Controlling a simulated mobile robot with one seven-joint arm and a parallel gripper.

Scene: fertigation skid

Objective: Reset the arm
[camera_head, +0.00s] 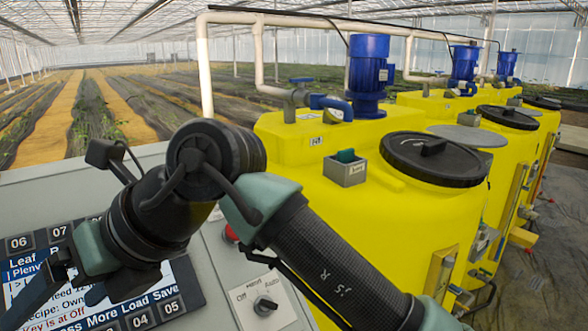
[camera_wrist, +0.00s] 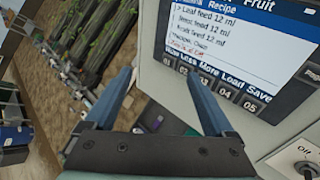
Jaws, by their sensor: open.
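My gripper (camera_wrist: 157,74) is open and empty in the wrist view, its two blue-grey fingers spread in front of the lower left edge of the control panel (camera_wrist: 160,50). In the head view my arm bends across the panel from the lower right, and its wrist end covers part of the screen (camera_head: 90,300). The wrist view shows the screen (camera_wrist: 225,45) with a recipe list and a row of dark numbered buttons under it. I see no object between the fingers.
A rotary selector knob (camera_head: 265,305) marked Off, Hand and Auto sits right of the screen. A red button (camera_head: 230,233) is partly behind my arm. Yellow tanks (camera_head: 330,200) with black lids (camera_head: 433,157) and blue pumps (camera_head: 369,75) stand to the right. Crop rows (camera_head: 95,110) lie beyond.

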